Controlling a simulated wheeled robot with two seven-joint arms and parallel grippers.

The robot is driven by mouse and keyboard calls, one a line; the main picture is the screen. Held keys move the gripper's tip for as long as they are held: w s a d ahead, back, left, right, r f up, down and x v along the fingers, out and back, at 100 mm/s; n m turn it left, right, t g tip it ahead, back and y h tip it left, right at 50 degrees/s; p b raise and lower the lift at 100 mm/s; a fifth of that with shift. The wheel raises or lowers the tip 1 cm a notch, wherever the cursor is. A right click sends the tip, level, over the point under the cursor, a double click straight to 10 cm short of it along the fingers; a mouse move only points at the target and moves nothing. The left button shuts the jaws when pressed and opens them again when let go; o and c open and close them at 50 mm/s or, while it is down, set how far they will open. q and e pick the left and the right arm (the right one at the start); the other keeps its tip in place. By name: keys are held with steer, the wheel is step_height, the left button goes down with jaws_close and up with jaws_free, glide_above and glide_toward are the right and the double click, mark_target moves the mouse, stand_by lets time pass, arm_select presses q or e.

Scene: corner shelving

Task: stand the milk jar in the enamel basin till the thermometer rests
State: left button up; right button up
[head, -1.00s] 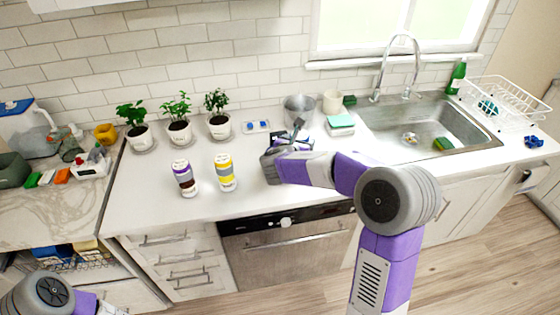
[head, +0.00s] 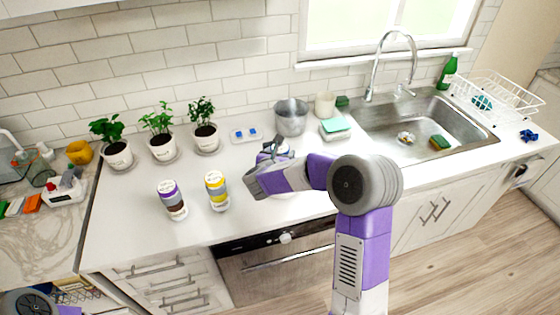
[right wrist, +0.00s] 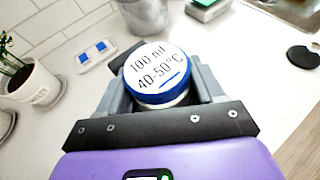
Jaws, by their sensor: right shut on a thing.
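My right gripper (head: 268,155) is shut on a small jar. In the right wrist view the jar's white lid (right wrist: 158,72) with a blue rim reads "100 ml 40-50°C" between the two fingers. The jar's body is mostly hidden under the lid. In the head view the gripper is over the white counter, in front and left of a grey metal vessel (head: 291,122), which looks like the basin. The jar is outside that vessel. I cannot make out a thermometer. My left gripper is out of view.
Two jars, one purple-labelled (head: 172,200) and one yellow-labelled (head: 217,191), stand left of the gripper. A white tray with blue squares (head: 245,135), potted plants (head: 162,146), stacked sponges (head: 336,127) and the sink (head: 425,125) are around. The front counter is clear.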

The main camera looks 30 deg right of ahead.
steer(key=shift+f, duration=1.05)
steer(key=shift+f+b, duration=0.15)
steer(key=shift+b, duration=0.2)
steer(key=o, duration=1.3)
steer(key=shift+c, duration=0.2)
steer(key=v, duration=1.2)
steer(key=shift+p, duration=0.45)
